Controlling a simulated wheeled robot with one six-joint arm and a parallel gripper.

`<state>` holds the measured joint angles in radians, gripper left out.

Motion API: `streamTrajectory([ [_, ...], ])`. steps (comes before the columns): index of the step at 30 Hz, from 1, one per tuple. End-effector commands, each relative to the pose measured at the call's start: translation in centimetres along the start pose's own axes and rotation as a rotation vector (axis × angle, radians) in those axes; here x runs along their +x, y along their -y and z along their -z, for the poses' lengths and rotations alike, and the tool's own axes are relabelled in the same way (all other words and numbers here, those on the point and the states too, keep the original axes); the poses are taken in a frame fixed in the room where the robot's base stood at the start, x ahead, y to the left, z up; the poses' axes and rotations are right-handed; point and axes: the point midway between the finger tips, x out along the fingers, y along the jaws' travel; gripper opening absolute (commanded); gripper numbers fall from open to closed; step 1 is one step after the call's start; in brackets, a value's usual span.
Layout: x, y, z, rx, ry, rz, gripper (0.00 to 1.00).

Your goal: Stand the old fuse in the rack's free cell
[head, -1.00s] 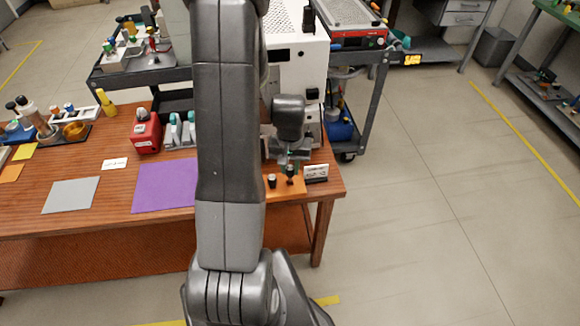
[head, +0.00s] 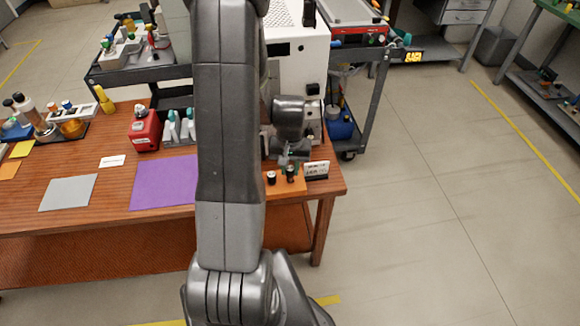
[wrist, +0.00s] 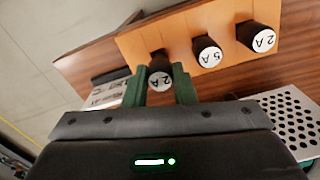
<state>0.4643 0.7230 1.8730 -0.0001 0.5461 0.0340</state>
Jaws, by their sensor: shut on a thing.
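My gripper (wrist: 165,88) has green fingers shut on a dark fuse (wrist: 159,68) with a white "2 A" top. The fuse is upright at the left end of the orange rack (wrist: 138,43) in the wrist view. I cannot tell whether its foot is fully seated in the cell. Two more dark fuses stand in the rack, one marked "5 A" (wrist: 208,54) and one marked "2 A" (wrist: 262,38). In the head view the rack (head: 291,187) lies at the table's right end, partly behind my arm, with my gripper (head: 291,167) over it.
A small label card (head: 317,170) stands close to the right of the rack. A perforated metal plate (wrist: 292,118) is at the right in the wrist view. A white machine (head: 297,60) stands behind. A purple mat (head: 165,183) lies left of my arm.

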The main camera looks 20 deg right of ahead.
Motion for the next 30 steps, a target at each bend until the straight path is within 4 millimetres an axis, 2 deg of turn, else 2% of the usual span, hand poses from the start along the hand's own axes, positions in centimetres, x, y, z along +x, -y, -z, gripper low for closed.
streamTrajectory([
  [18,1.7,0.0,0.0,0.0,0.0,0.0,0.02],
  [19,1.5,0.0,0.0,0.0,0.0,0.0,0.29],
  [22,1.5,0.0,0.0,0.0,0.0,0.0,0.49],
  [30,1.5,0.0,0.0,0.0,0.0,0.0,0.49],
])
